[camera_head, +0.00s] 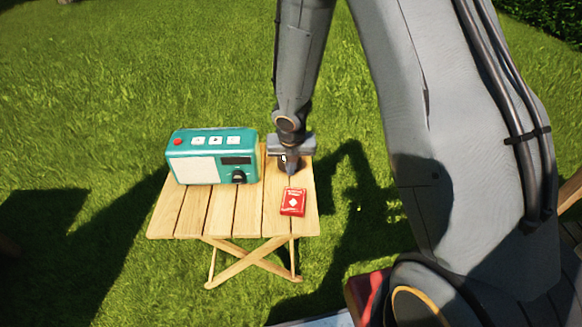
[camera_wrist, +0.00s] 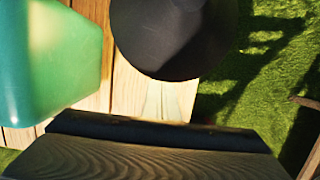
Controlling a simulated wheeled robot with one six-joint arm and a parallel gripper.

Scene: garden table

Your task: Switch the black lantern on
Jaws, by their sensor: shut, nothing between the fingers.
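The black lantern is almost wholly hidden behind my gripper in the head view; only a dark bit (camera_head: 282,159) shows beside the fingers. In the wrist view a rounded black shape, which looks like the lantern's top (camera_wrist: 172,38), fills the upper middle. My gripper (camera_head: 291,168) points down over the right part of the table at the lantern. Its fingers are shut with nothing between them. I cannot tell whether they touch the lantern. The lantern's switch and light are not visible.
A teal radio (camera_head: 213,142) stands left of my gripper, and its side shows in the wrist view (camera_wrist: 50,65). A red card box (camera_head: 293,202) lies in front of the gripper. The slatted wooden table (camera_head: 220,222) has bare slats at front left. Grass surrounds it.

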